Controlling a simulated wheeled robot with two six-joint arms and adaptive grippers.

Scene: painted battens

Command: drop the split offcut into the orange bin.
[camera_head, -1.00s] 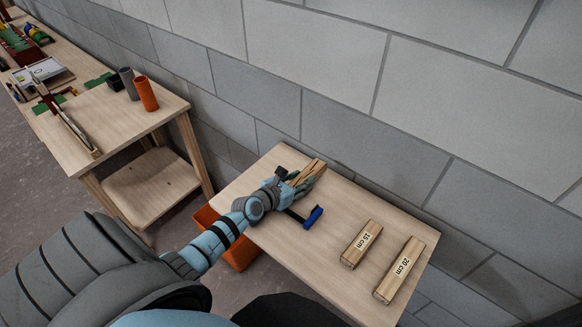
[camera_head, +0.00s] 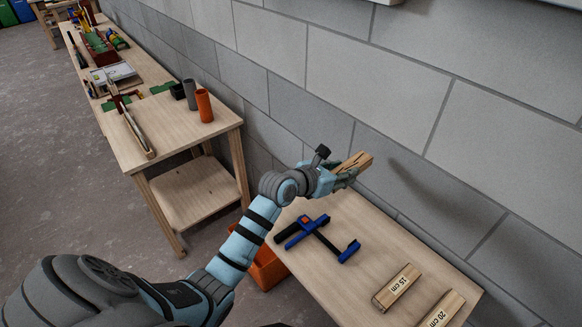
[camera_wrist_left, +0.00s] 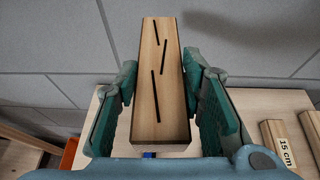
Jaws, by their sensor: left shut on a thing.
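The split offcut (camera_head: 356,161) is a short wooden block with dark cracks along its face. My left gripper (camera_head: 343,177) is shut on it and holds it above the near table, close to the wall. In the left wrist view the offcut (camera_wrist_left: 161,85) sits between both green-padded fingers (camera_wrist_left: 161,110), its cracked face toward the camera. The orange bin (camera_head: 268,268) is low beside the table's left edge, partly hidden behind my left arm and the table. A sliver of the bin also shows in the left wrist view (camera_wrist_left: 69,154). My right gripper is not in view.
A blue and black clamp (camera_head: 318,238) lies on the near table (camera_head: 345,290). Blocks marked 15 cm (camera_head: 397,288) and 20 cm (camera_head: 441,310) lie to its right. A grey block wall (camera_head: 370,95) stands behind. Another bench (camera_head: 150,120) holds an orange cylinder (camera_head: 204,106) and tools.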

